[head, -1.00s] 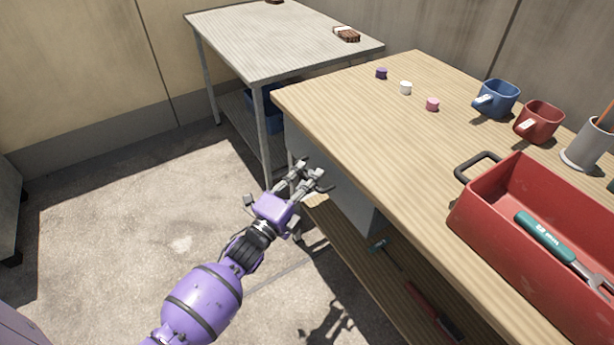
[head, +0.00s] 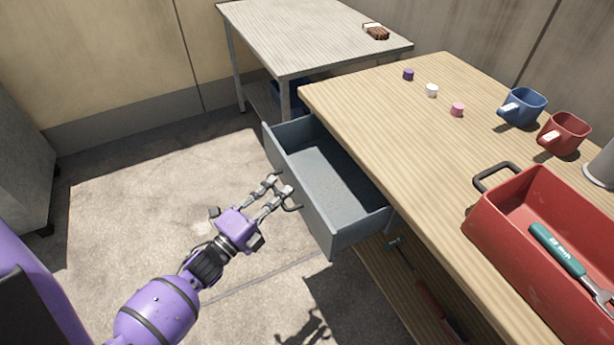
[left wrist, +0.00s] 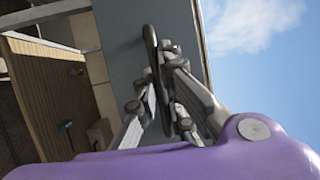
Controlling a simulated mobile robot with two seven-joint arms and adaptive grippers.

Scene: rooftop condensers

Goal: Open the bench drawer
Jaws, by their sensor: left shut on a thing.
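The bench drawer (head: 334,226) is grey and stands well out from under the wooden bench top (head: 400,140). Its inside shows and looks empty. My left gripper (head: 281,193) is at the outer face of the drawer front, shut on the dark drawer handle (head: 293,207). In the left wrist view the fingers (left wrist: 165,95) close around the handle (left wrist: 150,45), which stands out from the grey drawer front (left wrist: 120,40). My right gripper is not in view.
Tools lie on the lower shelf (head: 375,275). A grey table (head: 300,40) stands behind.

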